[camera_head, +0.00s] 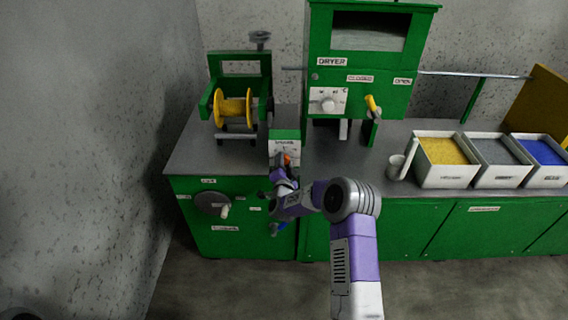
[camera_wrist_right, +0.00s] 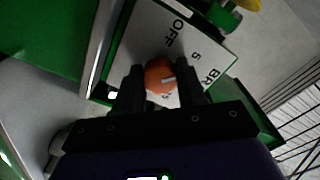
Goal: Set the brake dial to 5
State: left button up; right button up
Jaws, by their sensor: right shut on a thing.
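The orange brake dial (camera_wrist_right: 160,76) sits on a white panel (camera_wrist_right: 150,35) in the right wrist view. The panel has the words OFF and BR, the latter cut off, and a 5; another mark below the dial is partly hidden. A short white line on the dial points to the right in that view; I cannot tell its setting. My right gripper (camera_wrist_right: 160,88) is shut on the dial, one finger on each side. In the head view the dial (camera_head: 286,159) is a small orange spot on the green brake box (camera_head: 285,135), partly hidden by my right gripper (camera_head: 284,170). My left gripper is not in view.
A yellow spool (camera_head: 233,108) stands left of the brake box. The green dryer (camera_head: 357,60), with its own dial and yellow handle, rises to the right. A grey cup (camera_head: 395,167) and white bins (camera_head: 445,175) of coloured granules stand further right on the counter.

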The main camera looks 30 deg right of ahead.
jog(key=o, duration=1.1)
jog(key=shift+c, duration=0.2)
jog(key=shift+s, duration=0.1)
jog(key=p+v, duration=0.1)
jog(key=v, duration=0.6)
jog(key=shift+s+p, duration=0.2)
jog(key=shift+p, duration=0.2)
jog(key=shift+a, duration=0.15)
